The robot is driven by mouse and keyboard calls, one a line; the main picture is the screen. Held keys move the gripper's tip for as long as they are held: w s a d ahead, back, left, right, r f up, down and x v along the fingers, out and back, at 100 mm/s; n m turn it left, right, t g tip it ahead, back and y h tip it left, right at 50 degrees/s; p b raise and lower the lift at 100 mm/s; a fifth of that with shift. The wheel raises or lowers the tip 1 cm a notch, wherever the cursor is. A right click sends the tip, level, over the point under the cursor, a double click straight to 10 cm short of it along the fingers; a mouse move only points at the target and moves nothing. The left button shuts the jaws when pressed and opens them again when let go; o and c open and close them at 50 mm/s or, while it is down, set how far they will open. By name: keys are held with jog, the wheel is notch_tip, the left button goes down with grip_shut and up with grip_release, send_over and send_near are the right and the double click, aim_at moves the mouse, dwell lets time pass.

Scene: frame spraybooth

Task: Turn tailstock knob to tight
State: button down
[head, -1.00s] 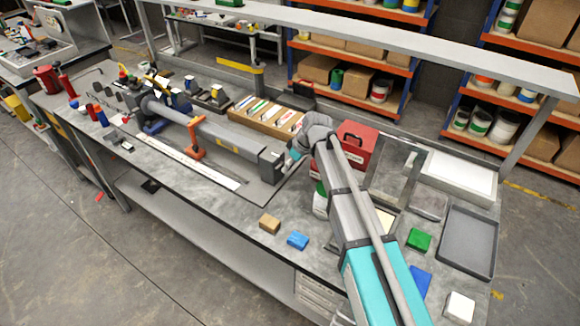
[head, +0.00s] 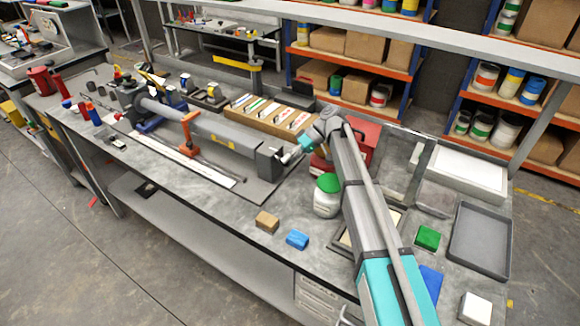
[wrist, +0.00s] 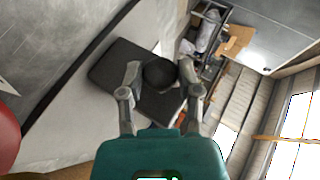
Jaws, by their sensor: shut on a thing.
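The tailstock (head: 271,163) is a dark grey block at the right end of the long grey lathe bed, on the workbench. In the wrist view it shows as a dark block (wrist: 118,66). The tailstock knob (wrist: 160,73) is round and black, in front of that block. My gripper (wrist: 161,77) has one finger on each side of the knob and is shut on it. In the head view my gripper (head: 291,155) reaches the tailstock's right end from the right; the knob is hidden there. I cannot read the knob's turn or any tight mark.
A red toolbox (head: 362,140) stands behind my arm, and a white jar with a green lid (head: 327,193) stands in front of it. Tan (head: 267,222) and blue (head: 297,240) blocks lie near the front edge. A wooden rack (head: 270,117) stands behind the lathe.

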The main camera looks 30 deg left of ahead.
jog(key=shift+g, duration=0.3)
jog(key=shift+c, duration=1.6)
grip_release()
